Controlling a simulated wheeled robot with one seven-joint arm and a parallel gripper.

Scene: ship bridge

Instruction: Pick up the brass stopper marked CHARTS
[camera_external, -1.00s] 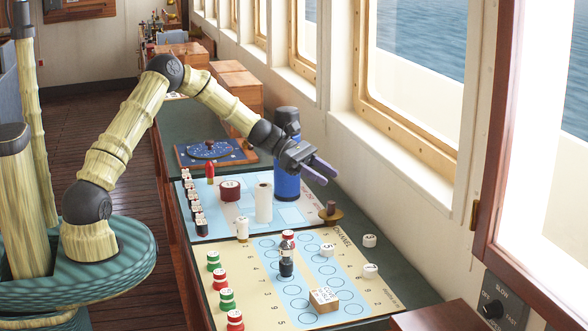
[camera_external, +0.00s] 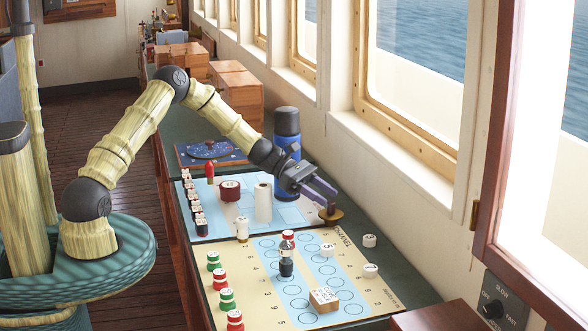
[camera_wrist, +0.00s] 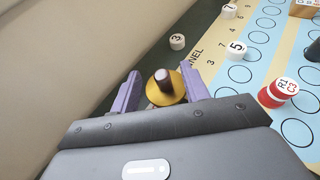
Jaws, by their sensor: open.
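A blue-and-black flask (camera_external: 287,165) stands close behind my gripper. White numbered discs (camera_external: 327,250) lie to the right on and beside the board (camera_external: 345,290). A red-and-white piece (camera_wrist: 277,93) stands on the board. The window wall (camera_wrist: 60,70) runs close on the other side.

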